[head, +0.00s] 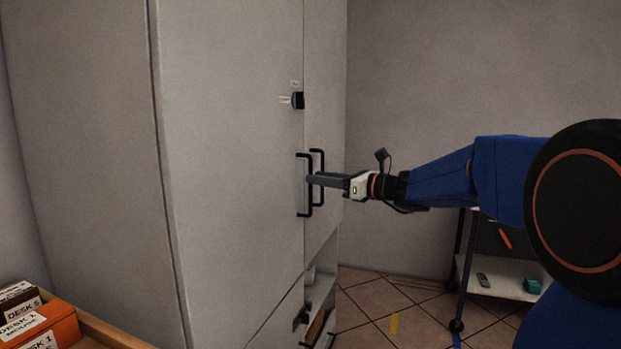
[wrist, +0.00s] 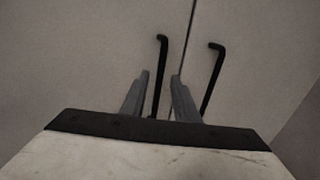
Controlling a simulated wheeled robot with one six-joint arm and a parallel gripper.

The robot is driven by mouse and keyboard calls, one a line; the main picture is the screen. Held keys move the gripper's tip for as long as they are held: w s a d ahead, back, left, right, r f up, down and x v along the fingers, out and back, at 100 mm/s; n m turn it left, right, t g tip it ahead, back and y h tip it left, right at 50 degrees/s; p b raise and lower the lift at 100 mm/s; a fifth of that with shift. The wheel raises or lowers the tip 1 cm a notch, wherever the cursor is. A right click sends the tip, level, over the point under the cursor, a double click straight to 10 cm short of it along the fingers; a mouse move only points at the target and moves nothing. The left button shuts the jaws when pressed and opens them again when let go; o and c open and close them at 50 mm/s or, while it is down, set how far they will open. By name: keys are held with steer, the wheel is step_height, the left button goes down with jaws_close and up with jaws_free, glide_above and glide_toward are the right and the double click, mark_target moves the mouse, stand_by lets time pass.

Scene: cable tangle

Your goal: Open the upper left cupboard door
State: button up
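The upper left cupboard door (head: 232,140) is a tall pale panel and looks shut. Its black bar handle (head: 300,208) stands upright near the door's right edge. The handle (wrist: 162,52) also shows in the wrist view, running down between my grey fingers. My gripper (head: 310,179) is level with the middle of the handle. In the wrist view my gripper (wrist: 160,76) is open, with a gap on both sides of the bar. Whether a finger touches the bar is hard to tell. The lower part of the handle is hidden behind my gripper in the wrist view.
The right door (head: 325,80) has a similar handle (head: 321,156) close beside my right finger. A black latch (head: 298,100) sits above the handles. Open shelves (head: 320,288) are below. A wheeled cart (head: 505,276) stands at right, and a wooden tray (head: 92,334) at lower left.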

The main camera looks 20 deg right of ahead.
steer(key=shift+x, duration=1.75)
jaws_close()
